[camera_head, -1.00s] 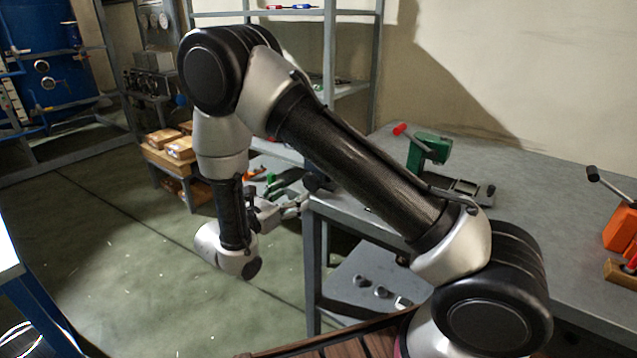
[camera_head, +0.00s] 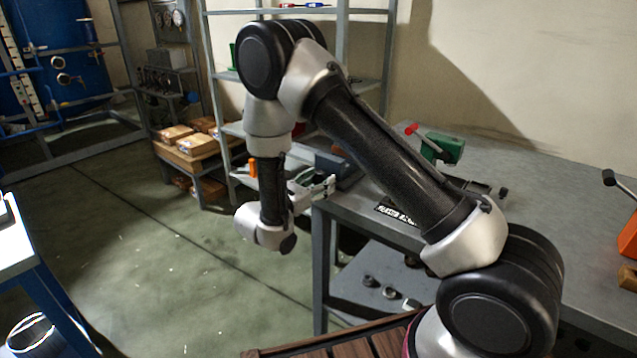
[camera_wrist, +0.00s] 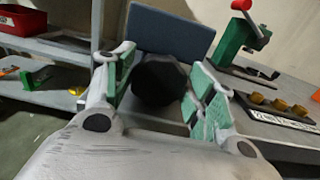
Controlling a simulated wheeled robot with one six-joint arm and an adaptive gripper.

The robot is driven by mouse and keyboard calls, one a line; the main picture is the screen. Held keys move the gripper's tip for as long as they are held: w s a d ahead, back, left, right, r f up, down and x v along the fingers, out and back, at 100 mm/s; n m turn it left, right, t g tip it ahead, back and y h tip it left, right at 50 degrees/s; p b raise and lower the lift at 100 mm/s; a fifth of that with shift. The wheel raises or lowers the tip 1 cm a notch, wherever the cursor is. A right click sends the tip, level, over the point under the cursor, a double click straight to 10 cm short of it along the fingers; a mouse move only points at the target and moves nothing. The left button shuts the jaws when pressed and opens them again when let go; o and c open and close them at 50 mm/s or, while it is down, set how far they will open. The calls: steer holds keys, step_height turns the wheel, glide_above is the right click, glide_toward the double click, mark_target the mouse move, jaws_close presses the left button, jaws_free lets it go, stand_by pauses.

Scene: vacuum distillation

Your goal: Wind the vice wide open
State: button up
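A blue-grey block, apparently the vice (camera_head: 338,168), sits at the near left corner of the grey bench. In the wrist view it is a flat blue plate (camera_wrist: 168,32) with a dark round knob (camera_wrist: 160,80) in front. My gripper (camera_head: 322,187) is beside it at the bench corner. In the wrist view my gripper (camera_wrist: 162,92) is open, with its green-padded fingers on either side of the knob. A gap shows on the left; contact on the right cannot be told. The jaws are hidden.
A green device with a red-tipped handle (camera_head: 440,147) stands farther back on the bench. Several brass pieces (camera_wrist: 275,103) stand by a lettered plate (camera_wrist: 275,118), right of the gripper. An orange device (camera_head: 629,238) is at the right.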

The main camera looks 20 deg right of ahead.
steer(key=c, duration=0.4)
steer(key=shift+n, duration=1.6)
steer(key=o, duration=1)
steer(key=shift+o, duration=0.2)
steer(key=v, duration=1.2)
